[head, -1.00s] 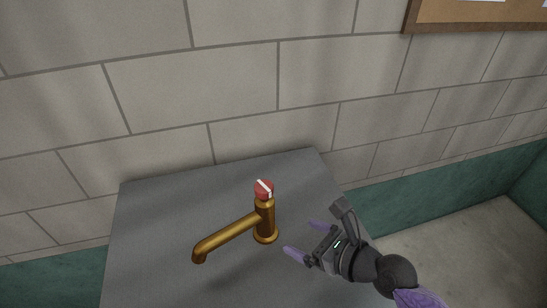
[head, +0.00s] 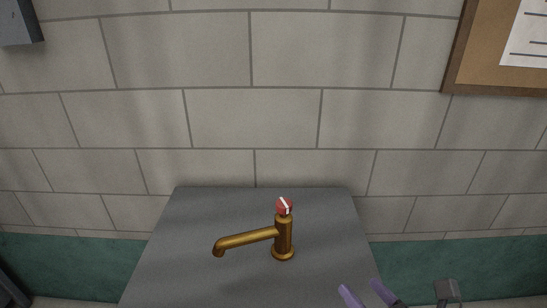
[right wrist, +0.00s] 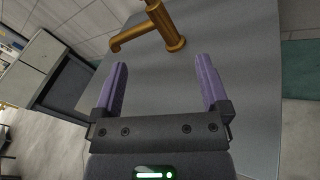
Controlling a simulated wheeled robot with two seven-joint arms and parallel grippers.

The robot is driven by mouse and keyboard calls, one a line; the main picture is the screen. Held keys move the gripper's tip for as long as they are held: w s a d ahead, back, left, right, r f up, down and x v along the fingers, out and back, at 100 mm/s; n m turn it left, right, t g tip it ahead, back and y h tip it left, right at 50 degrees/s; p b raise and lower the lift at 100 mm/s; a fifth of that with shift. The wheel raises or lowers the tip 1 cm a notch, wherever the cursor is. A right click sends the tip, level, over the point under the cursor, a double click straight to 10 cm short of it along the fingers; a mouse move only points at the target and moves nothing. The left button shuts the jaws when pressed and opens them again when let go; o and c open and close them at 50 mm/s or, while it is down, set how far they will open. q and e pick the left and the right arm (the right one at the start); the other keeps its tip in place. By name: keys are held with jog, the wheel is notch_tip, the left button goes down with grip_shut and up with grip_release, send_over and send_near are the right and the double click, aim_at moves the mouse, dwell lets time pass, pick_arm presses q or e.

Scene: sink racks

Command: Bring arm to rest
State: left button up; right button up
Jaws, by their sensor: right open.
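My right gripper (head: 364,293) shows at the bottom edge of the head view, right of the faucet, with only its purple fingers and a bit of its dark body in view. In the right wrist view its two purple fingers (right wrist: 162,88) stand wide apart with nothing between them. The brass faucet (head: 283,237) stands on the grey counter (head: 190,275), its spout pointing left and a red and white knob on top. It also shows ahead of the fingers in the right wrist view (right wrist: 158,25), apart from them. My left gripper is not in view.
A tiled wall (head: 250,110) rises behind the counter, with a green band low down. A framed board (head: 490,50) hangs at the upper right. A grey box (head: 18,22) is at the upper left. A grey cabinet (right wrist: 40,65) stands left in the wrist view.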

jog(key=s+d+r+m+t+h, duration=0.1)
jog(key=d+r+m+t+h, duration=0.15)
jog(key=m+h, duration=0.45)
jog(key=d+r+m+t+h, duration=0.15)
jog(key=d+m, duration=0.25)
jog(key=m, duration=0.6)
jog(key=s+d+f+m+g+h, duration=0.25)
jog(key=f+m+g+h, duration=0.3)
jog(key=m, duration=0.45)
jog(key=s+a+f+m+g+y, duration=0.4)
jog(key=s+a+g, duration=0.1)
jog(key=s+g, duration=0.15)
jog(key=s+a+f+m+g+y, duration=0.3)
jog(key=s+a+f+m+g, duration=0.15)
jog(key=s, duration=0.35)
notch_tip(320, 180, down, 18)
jog(key=s+n+g, duration=0.1)
jog(key=s, duration=0.1)
jog(key=s+d+f+g, duration=0.1)
jog(key=s+d+f, duration=0.2)
jog(key=s+f, duration=0.7)
jog(key=shift+s+d+f+n, duration=0.25)
jog(key=shift+s+n, duration=0.1)
jog(key=shift+s, duration=0.6)
